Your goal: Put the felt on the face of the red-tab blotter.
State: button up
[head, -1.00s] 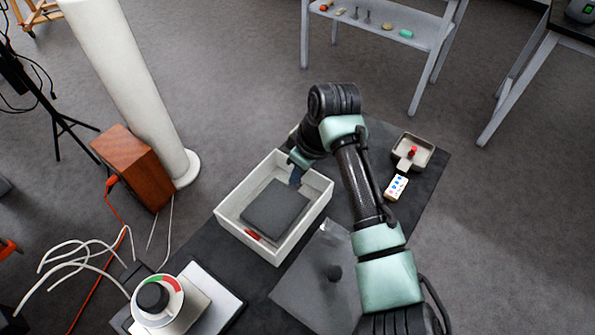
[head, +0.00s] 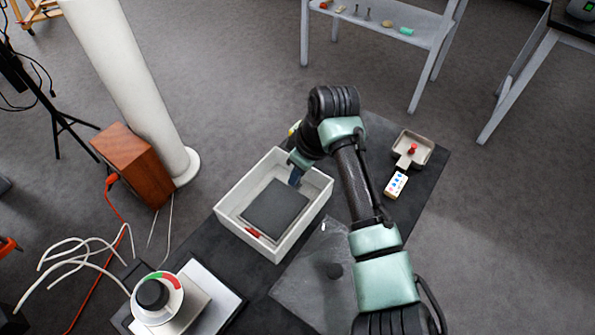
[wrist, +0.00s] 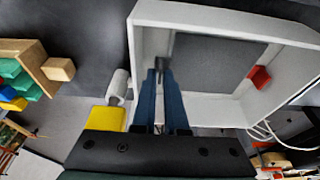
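A dark grey square slab (head: 275,206) lies inside an open white box (head: 226,220). I take it for the blotter, as a red tab (head: 254,232) shows at its near edge; the tab also shows in the wrist view (wrist: 259,79). I cannot make out the felt as a separate piece from the slab. My gripper (head: 295,178) points down into the box beside the slab's far edge. In the wrist view its blue fingers (wrist: 163,72) are close together, with a narrow gap. A small grey piece shows at their tips; I cannot tell whether they hold it.
A white dial device (head: 154,298) stands at the near left. A small tray with a red knob (head: 413,149) and a white labelled block (head: 396,185) lie at the right. The box walls surround my fingertips.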

jog(key=o, duration=0.3)
jog(key=shift+o, duration=0.2)
jog(key=shift+r, duration=0.1)
jog(key=v, duration=1.3)
